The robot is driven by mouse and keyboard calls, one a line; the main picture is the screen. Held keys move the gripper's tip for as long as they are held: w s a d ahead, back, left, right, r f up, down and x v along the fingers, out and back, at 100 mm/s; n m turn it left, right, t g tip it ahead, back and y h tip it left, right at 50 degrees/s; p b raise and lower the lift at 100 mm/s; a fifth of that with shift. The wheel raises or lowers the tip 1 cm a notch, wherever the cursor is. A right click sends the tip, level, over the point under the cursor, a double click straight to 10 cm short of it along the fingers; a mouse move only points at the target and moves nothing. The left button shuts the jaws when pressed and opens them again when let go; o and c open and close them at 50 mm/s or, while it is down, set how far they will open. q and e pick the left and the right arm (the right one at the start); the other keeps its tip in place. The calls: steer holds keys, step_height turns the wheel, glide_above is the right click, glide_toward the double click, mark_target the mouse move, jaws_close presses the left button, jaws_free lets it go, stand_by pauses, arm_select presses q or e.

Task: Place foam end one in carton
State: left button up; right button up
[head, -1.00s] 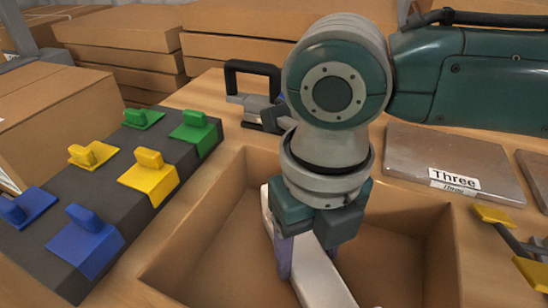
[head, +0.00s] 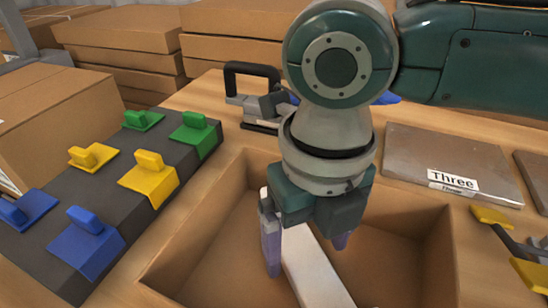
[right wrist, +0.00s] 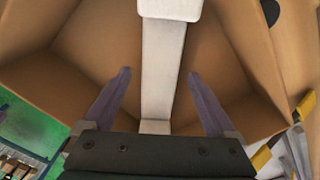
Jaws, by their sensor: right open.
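The open carton (head: 205,254) sits in the table in front of me. A long white foam end (head: 312,270) lies inside it, running from under my right gripper toward the near side. My right gripper (head: 305,256) is open, pointing down into the carton, with a purple finger on each side of the foam. The right wrist view shows the foam (right wrist: 163,70) between the spread fingers (right wrist: 159,76), with gaps on both sides. The gripper hides part of the foam in the head view. My left gripper is not in view.
A dark block with blue, yellow and green handled pieces (head: 150,175) stands left of the carton. A black-handled tool (head: 255,95) is behind it. A grey plate labelled Three (head: 450,155) and yellow-ended parts (head: 505,230) lie to the right. Stacked cardboard (head: 120,40) fills the back.

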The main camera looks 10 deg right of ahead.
mark_target(306, 260)
step_height(306, 260, up, 10)
steer(key=p, duration=0.1)
steer(key=shift+r+p, duration=0.25)
steer(key=shift+p, duration=0.05)
